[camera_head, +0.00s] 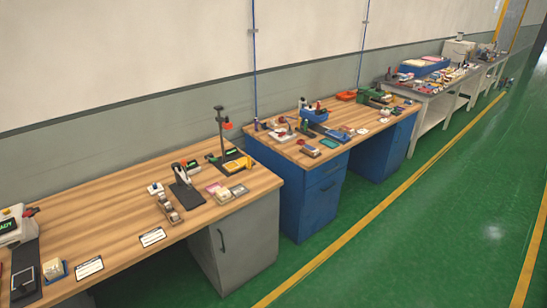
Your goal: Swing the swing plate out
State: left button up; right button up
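Neither of my grippers shows in the head view. No part here can be told for certain as the swing plate. A white bench device (16,226) with a green-lit display stands at the left edge of the near wooden-topped table (120,195). A long dark plate (25,257) reaches from it toward the front, with a small grey-screened piece (22,281) on it. Farther right, an upright stand (221,133) with a red part rises from a dark base. A black and white hand press (183,178) stands to its left.
A yellow meter (237,164), small boxes (223,195) and white label cards (152,237) lie on the near table. A blue-legged table (314,205) with many small items stands beyond, then grey tables. The green floor (440,220) at the right is clear.

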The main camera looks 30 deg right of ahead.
aim_at(231, 166)
jog(key=z, duration=0.7)
jog(key=i, duration=0.75)
jog(key=z, duration=0.7)
jog(key=i, duration=0.8)
jog(key=u, duration=0.55)
jog(key=i, duration=0.75)
jog(key=u, duration=0.7)
